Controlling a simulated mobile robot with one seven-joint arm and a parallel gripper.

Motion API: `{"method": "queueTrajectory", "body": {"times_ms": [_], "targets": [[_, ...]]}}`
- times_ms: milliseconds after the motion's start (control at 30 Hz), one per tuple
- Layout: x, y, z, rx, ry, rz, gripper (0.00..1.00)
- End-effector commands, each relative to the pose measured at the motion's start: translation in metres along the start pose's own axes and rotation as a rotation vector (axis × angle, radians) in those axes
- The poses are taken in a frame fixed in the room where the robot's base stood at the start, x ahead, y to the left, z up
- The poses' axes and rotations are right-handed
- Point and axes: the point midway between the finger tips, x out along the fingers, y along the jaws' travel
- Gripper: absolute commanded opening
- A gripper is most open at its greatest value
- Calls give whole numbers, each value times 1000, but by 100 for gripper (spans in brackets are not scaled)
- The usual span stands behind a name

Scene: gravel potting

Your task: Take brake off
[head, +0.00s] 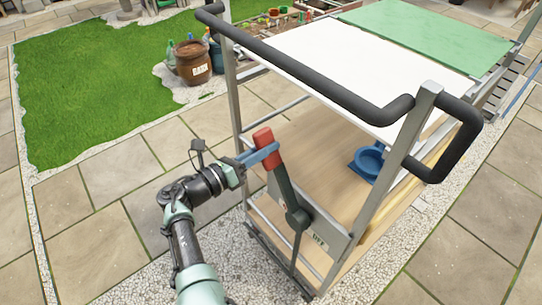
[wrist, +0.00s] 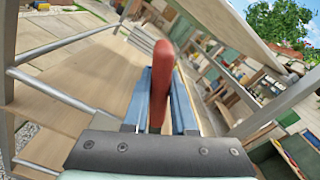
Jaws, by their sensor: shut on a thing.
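The brake lever (head: 281,178) is on the near end of a cart. It has a red grip at its top and a dark green-grey shaft running down to a pivot by a plate marked "OFF" (head: 321,243). The lever stands nearly upright, leaning a little to the left at the top. My gripper (head: 266,155) comes from the left and is shut on the red grip. In the wrist view the red grip (wrist: 160,85) stands between the blue fingers. The lower shaft is hidden in the wrist view.
The cart has a black push handle (head: 320,90), metal posts, a white and green top (head: 360,60) and a wooden lower shelf (head: 325,165). A blue dish (head: 366,163) sits on the shelf. Paving left of the cart is clear.

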Motion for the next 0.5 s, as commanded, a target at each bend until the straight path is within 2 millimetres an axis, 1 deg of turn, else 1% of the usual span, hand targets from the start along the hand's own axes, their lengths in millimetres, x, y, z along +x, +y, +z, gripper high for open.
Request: {"method": "queueTrajectory", "body": {"times_ms": [100,467,500], "targets": [[-1,4,-2,-15,0,2,0],[-1,5,-1,-20,1,6,0],[-1,5,-1,-20,1,6,27]]}}
